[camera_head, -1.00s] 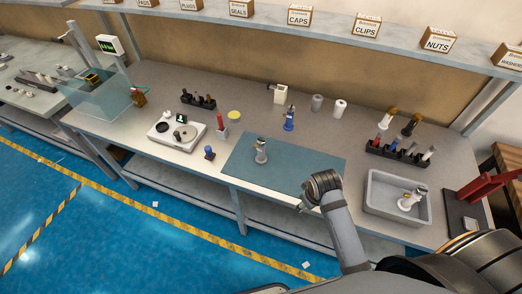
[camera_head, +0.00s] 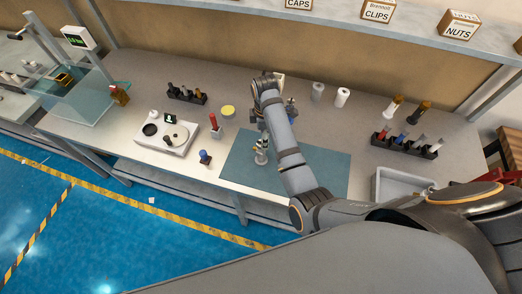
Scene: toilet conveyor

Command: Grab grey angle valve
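A small grey metal fitting, which looks like the angle valve (camera_head: 261,158), stands on the blue-green mat (camera_head: 232,170) left of my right forearm. My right arm comes in from the right and reaches across the mat, with its wrist bent over above the valve's far side. My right gripper (camera_head: 261,139) hangs down below the wrist, close above the valve. Its fingers are small and partly merge with the valve, so I cannot tell whether they touch or grip it. My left gripper is out of view.
A white scale-like device (camera_head: 151,141) and a red-handled tool (camera_head: 214,124) stand left of the mat. A black rack of tools (camera_head: 428,152) and a grey tray (camera_head: 384,178), partly hidden by my arm, are at right. White rolls (camera_head: 342,97) stand behind.

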